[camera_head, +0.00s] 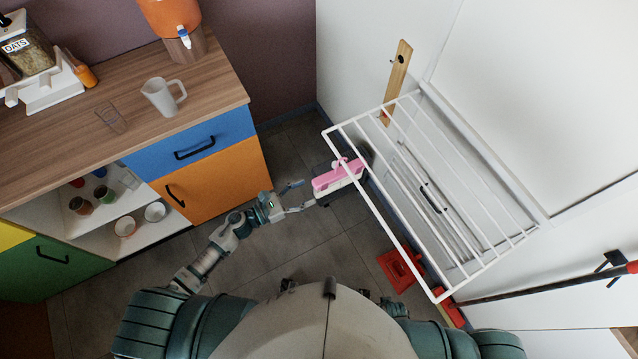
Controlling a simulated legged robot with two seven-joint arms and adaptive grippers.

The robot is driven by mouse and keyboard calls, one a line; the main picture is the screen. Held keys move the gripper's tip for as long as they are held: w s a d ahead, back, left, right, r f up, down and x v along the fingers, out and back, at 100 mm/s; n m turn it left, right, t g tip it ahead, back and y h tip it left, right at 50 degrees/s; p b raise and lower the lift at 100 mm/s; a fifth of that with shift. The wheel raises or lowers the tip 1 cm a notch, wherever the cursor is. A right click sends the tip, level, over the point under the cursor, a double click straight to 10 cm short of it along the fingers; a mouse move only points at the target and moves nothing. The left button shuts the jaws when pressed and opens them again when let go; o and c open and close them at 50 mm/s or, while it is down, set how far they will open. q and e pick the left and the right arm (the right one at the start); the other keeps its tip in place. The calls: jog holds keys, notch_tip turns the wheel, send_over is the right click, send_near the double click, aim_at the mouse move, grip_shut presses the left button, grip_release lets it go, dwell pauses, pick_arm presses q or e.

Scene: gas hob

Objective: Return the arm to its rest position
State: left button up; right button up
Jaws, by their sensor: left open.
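My left arm reaches forward over the grey floor from the lower left. Its left gripper (305,194) is open, with its two fingers spread and nothing seen between them. The fingertips point right, towards a pink and white object (338,178) close by at the left edge of the white wire rack (385,221). A small gap seems to lie between the fingertips and this object, but contact is hard to judge. My right gripper does not show; my body fills the bottom of the view.
A wooden counter (215,84) with a blue drawer (190,143) and orange door (222,181) stands at the left. A white mug (160,97) and a clear glass (111,117) stand on it. A red object (400,270) lies under the rack. Floor beside the arm is clear.

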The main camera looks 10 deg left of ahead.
pick_arm(q)
jog(key=s+a+f+n+t+y, duration=0.1)
jog(key=s+a+f+n+y, duration=0.1)
jog(key=a+f+n+y, duration=0.75)
jog(key=s+a+f+n+y, duration=0.1)
jog(key=a+f+n+y, duration=0.25)
jog(key=f+n, duration=1.1)
jog(key=s+f+n+g, duration=0.3)
jog(key=s+f+n, duration=0.1)
jog(key=s+n, duration=0.3)
jog(key=s+d+f+n+g+y, duration=0.1)
jog(key=s+f+n+g, duration=0.2)
jog(key=s+f+n, duration=0.2)
jog(key=s+f+n+g, duration=0.4)
jog(key=s+n, duration=0.4)
jog(key=s, duration=0.3)
jog(key=shift+s+d+f+n, duration=0.3)
jog(key=shift+d+f, duration=0.1)
jog(key=shift+f, duration=0.15)
jog(key=shift+w, duration=0.15)
